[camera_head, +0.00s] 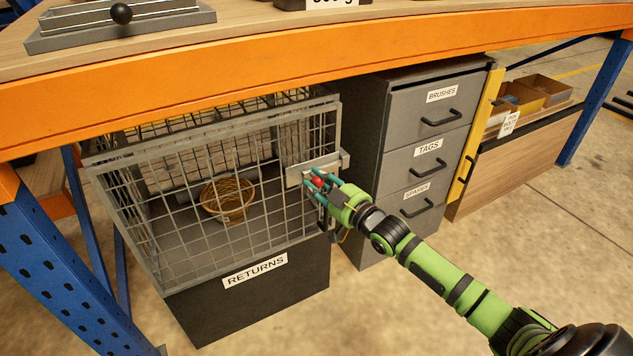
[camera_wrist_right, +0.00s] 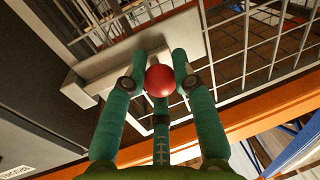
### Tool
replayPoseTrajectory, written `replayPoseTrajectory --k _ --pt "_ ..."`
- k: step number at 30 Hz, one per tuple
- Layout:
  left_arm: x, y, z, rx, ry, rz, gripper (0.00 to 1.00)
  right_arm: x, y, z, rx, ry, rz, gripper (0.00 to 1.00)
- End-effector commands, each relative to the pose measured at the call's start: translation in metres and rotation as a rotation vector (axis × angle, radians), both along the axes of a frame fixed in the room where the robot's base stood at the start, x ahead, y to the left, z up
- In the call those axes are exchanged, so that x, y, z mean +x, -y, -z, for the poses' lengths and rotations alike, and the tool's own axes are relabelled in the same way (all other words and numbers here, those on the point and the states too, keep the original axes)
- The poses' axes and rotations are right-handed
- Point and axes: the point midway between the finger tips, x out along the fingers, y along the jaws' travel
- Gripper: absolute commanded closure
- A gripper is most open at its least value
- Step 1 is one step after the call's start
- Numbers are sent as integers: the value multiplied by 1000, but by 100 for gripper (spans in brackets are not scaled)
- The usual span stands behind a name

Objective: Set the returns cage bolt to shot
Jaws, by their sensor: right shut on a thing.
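The returns cage (camera_head: 185,160) is a grey wire mesh cage on a dark base labelled RETURNS, under the orange-edged bench. Its bolt (camera_head: 325,166) is a grey plate and bar at the cage's right front edge, with a red ball knob (camera_head: 318,182). In the right wrist view the red knob (camera_wrist_right: 159,80) sits between the green fingers of my right gripper (camera_wrist_right: 160,75), which is shut on it. The bolt's grey bar (camera_wrist_right: 95,75) shows behind the fingers. My right gripper (camera_head: 322,186) partly hides the bolt in the head view. My left gripper is not in view.
A wicker basket (camera_head: 228,198) lies inside the cage. A grey drawer cabinet (camera_head: 425,140) labelled BRUSHES and TAGS stands close to the cage's right. The orange bench edge (camera_head: 250,82) runs overhead. Blue legs (camera_head: 45,255) stand at the left. The floor in front is clear.

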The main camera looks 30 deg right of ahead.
Motion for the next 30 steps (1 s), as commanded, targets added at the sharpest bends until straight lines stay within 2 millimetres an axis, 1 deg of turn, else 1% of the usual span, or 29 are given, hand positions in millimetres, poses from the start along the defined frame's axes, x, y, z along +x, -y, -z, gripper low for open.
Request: replayPoseTrajectory --k 1,2,3,12,16,20,30 --pt "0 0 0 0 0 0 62 2 5 -5 -5 11 8 61" --pt "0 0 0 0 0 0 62 2 6 -6 -5 11 8 49" --pt "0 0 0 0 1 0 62 2 5 -5 -5 10 8 48" --pt "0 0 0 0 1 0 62 0 3 -3 -4 5 5 48" --pt "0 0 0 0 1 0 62 -7 4 -1 -4 2 5 48" --pt "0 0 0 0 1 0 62 -24 8 -1 -6 1 4 48" --pt "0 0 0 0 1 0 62 -83 22 -1 -6 1 6 48"
